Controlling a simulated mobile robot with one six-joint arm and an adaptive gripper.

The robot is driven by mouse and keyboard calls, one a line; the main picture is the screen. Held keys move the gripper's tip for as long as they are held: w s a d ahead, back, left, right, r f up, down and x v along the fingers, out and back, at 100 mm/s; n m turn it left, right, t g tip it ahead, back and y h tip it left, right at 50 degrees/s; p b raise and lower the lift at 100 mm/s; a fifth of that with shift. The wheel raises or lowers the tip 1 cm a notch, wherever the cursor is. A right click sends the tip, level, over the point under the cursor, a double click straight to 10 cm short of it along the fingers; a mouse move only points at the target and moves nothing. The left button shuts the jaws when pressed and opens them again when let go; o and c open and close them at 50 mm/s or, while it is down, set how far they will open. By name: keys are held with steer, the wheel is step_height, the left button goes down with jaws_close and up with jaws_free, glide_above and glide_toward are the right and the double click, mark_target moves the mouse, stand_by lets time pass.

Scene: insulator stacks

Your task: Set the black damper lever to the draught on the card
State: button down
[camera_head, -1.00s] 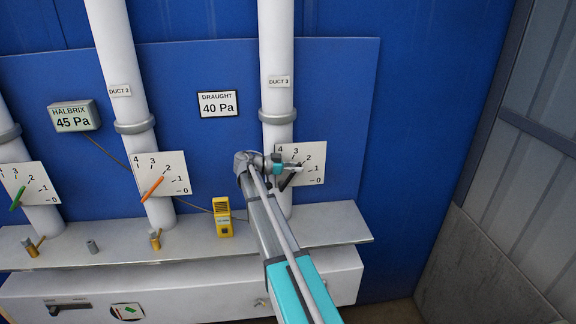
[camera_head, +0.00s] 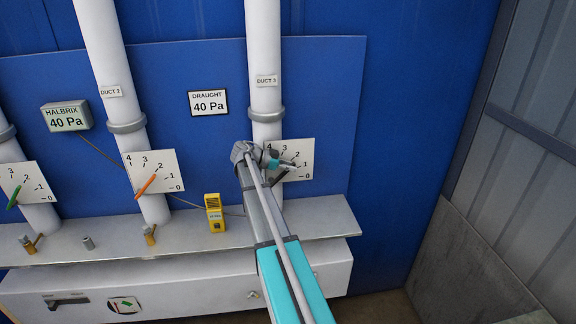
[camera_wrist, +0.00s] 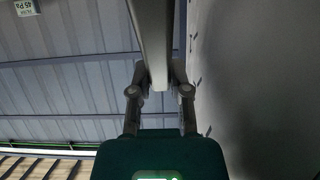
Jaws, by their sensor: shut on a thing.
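The black damper lever (camera_head: 279,178) is on the duct 3 dial plate (camera_head: 305,160), mostly hidden by my arm and gripper. My gripper (camera_head: 291,165) is at this dial. In the wrist view my gripper's fingers (camera_wrist: 158,82) are closed on both sides of the lever (camera_wrist: 150,35), which appears there as a long greyish bar. The draught card (camera_head: 208,103) reads 40 Pa. The Halbrix meter (camera_head: 66,117) reads 40 Pa in the head view; its sideways display in the wrist view (camera_wrist: 26,7) is small and looks like 45 Pa.
Duct 2's dial has an orange lever (camera_head: 146,186); a green lever (camera_head: 13,197) is at far left. A yellow handheld device (camera_head: 214,213) stands on the grey shelf (camera_head: 320,222). The dial plate's surface (camera_wrist: 255,80) lies close on the right in the wrist view.

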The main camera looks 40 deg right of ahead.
steer(key=c, duration=0.8)
jaws_free()
steer(key=shift+w+f, duration=0.15)
steer(key=shift+c, duration=0.2)
steer(key=shift+s, duration=0.2)
steer(key=shift+r, duration=0.2)
step_height(320, 180, up, 9)
steer(key=p, duration=0.9)
steer(key=shift+r+p, duration=0.45)
steer(key=shift+p, duration=0.15)
